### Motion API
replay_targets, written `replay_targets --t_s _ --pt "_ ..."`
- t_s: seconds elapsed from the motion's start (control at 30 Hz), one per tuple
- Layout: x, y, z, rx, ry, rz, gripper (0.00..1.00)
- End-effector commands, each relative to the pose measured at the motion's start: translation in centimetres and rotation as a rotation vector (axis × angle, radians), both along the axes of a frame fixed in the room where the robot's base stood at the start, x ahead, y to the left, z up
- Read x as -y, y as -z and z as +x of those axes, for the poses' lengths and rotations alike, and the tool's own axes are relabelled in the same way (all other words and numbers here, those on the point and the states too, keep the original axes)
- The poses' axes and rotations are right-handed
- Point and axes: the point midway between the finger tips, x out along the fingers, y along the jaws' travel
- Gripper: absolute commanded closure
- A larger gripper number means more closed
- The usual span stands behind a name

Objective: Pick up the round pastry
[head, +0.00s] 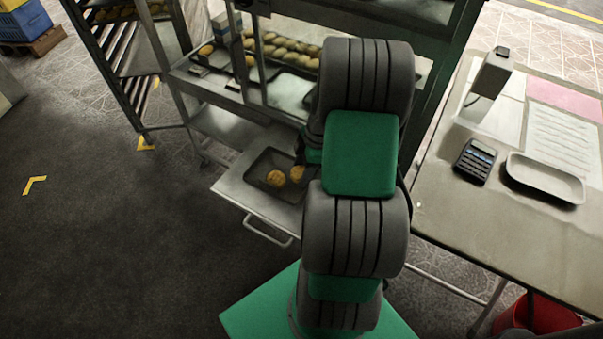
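Two round golden pastries lie in a dark square tray (262,158) on a pulled-out metal shelf. One round pastry (276,178) lies in full view near the tray's front. A second round pastry (297,173) is just right of it, close to the edge of my arm. My arm stands upright in the middle of the picture and hides the right part of the tray. A dark part beside the arm, just above the second pastry, may belong to my gripper (300,152). Its fingers cannot be made out, and whether it holds anything is hidden.
The metal shelf (232,190) has a bar handle at its front. Behind stands a rack with bread rolls (285,48). At right, a table (450,210) bears a calculator (477,160), a white tray (545,178) and papers. The floor at left is clear.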

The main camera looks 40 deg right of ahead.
Motion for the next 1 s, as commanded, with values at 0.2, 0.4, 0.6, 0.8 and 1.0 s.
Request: replay_targets --t_s 0.2,0.4,0.6,0.8,1.0 --pt "0.0 0.0 0.0 0.000 0.000 0.000 0.59" --pt "0.0 0.0 0.0 0.000 0.000 0.000 0.75" --pt "0.0 -0.1 0.0 0.000 0.000 0.000 0.86" --pt "0.0 -0.3 0.0 0.000 0.000 0.000 0.86" --pt "0.1 -2.5 0.1 0.002 0.000 -0.003 0.86"
